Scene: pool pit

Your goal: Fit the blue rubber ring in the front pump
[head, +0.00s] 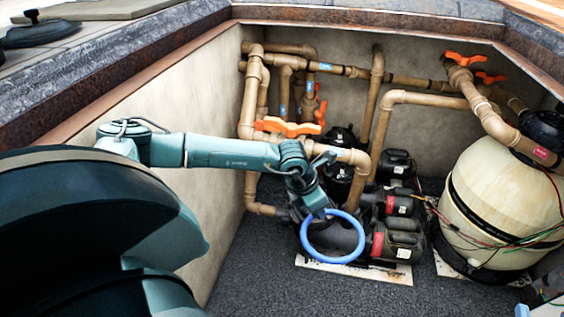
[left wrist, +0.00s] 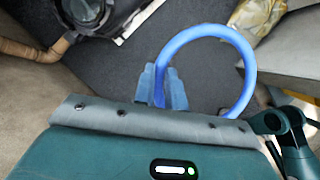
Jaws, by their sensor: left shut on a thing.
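The blue rubber ring (head: 330,261) is held in my left gripper (head: 320,213) by its far edge. In the head view the ring appears over the dark round opening of the front pump (head: 398,243); whether it touches the pump I cannot tell. In the left wrist view the ring (left wrist: 250,72) sticks out to the right of the gripper fingers (left wrist: 164,88), which are shut on it. A dark round part, perhaps of a pump (left wrist: 85,12), shows at the top left there. My right gripper is not in view.
Tan pipes (head: 250,95) with orange valve handles (head: 290,127) stand along the walls and behind the pump. A cream filter tank (head: 500,205) stands at the right. A dark round lid (head: 40,33) lies on the ledge. The gravel floor (head: 255,285) in front is clear.

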